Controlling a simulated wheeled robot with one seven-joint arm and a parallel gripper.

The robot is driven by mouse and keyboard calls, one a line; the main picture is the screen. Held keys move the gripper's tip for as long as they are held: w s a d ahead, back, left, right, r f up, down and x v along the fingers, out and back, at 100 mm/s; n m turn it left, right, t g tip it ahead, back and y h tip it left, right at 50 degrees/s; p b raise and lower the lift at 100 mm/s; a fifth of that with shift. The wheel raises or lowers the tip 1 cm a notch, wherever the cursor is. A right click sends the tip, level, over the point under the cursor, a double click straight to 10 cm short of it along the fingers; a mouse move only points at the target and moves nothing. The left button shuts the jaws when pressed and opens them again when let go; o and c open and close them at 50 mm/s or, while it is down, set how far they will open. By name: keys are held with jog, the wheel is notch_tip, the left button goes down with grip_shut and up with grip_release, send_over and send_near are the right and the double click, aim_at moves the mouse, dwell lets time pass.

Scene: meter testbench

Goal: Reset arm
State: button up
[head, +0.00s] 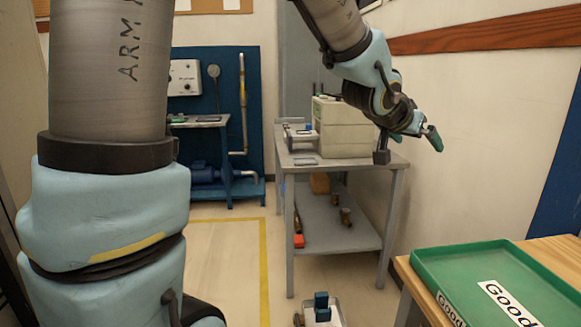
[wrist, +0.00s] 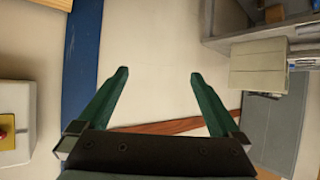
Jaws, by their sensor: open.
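My gripper (wrist: 157,78) shows in the wrist view with its two green fingers spread apart and nothing between them. In the head view my gripper (head: 432,138) is at the upper right, held in the air in front of the white wall, near the grey metal bench. Its fingers are seen edge-on there. My arm comes down from the top of the head view and bends toward the gripper. A large link of mine fills the left side of that view.
A grey bench (head: 336,162) carries a pale cabinet (head: 343,127). A green tray (head: 470,262) labelled "Good" lies on a wooden table (head: 560,250) at the lower right. A blue panel rig (head: 254,95) stands at the back. Yellow-lined floor (head: 225,240) is open in the middle.

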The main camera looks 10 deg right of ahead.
jog(key=w+a+f+n+y+p, duration=0.1)
jog(key=a+f+n+y, duration=0.15)
jog(key=a, duration=0.55)
jog(key=w+a+f+n+g+y, duration=0.15)
jog(key=a+f, duration=0.25)
jog(key=a, duration=0.4)
jog(key=w+a+f+n+t+y+p, duration=0.1)
jog(key=a+f+y, duration=0.2)
jog(key=a, duration=0.4)
jog(key=s+a+f+n+g+y+p, duration=0.1)
jog(key=s+a, duration=0.3)
jog(key=a, duration=0.4)
jog(key=s+a+f+n+g+y, duration=0.1)
jog(key=s+a+f+n+g, duration=0.2)
jog(key=a, duration=0.5)
jog(key=shift+s+a+f+n+g+y+p, duration=0.2)
jog(key=shift+s+f+n+g+y+p, duration=0.2)
jog(key=shift+s, duration=0.75)
